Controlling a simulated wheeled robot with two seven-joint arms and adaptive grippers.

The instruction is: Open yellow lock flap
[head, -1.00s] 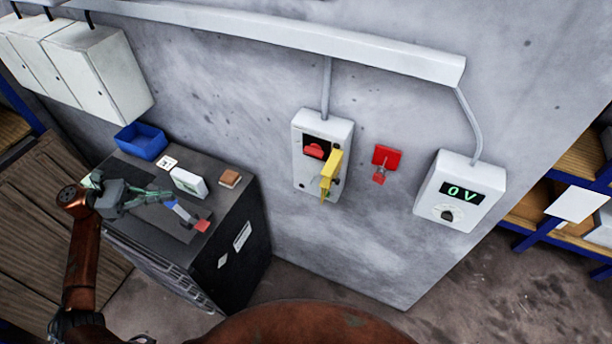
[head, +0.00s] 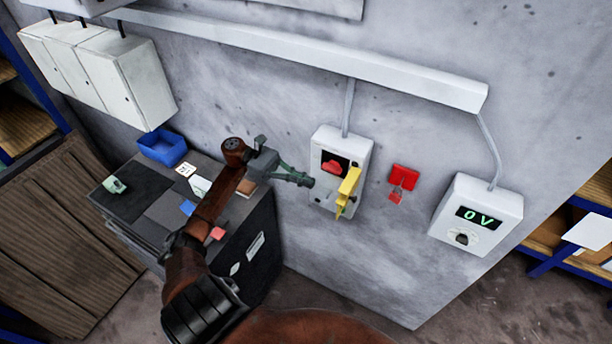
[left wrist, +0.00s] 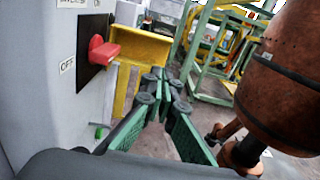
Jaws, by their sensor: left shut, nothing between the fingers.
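The yellow lock flap (head: 349,184) sticks out from the lower right of the grey switch box (head: 325,193) on the wall. A red rotary handle (head: 333,166) sits on a black plate beside it. My left gripper (head: 309,181) is shut and empty, at the left side of the box. In the left wrist view, the closed green fingers (left wrist: 163,82) point toward the yellow flap (left wrist: 145,47), which is seen behind the fingertips. The red handle (left wrist: 104,51) is left of them. I cannot tell whether the fingertips touch the flap. My right gripper is not in view.
A red padlock holder (head: 403,178) hangs on the wall right of the box. A meter (head: 476,222) reading 0 V is further right.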

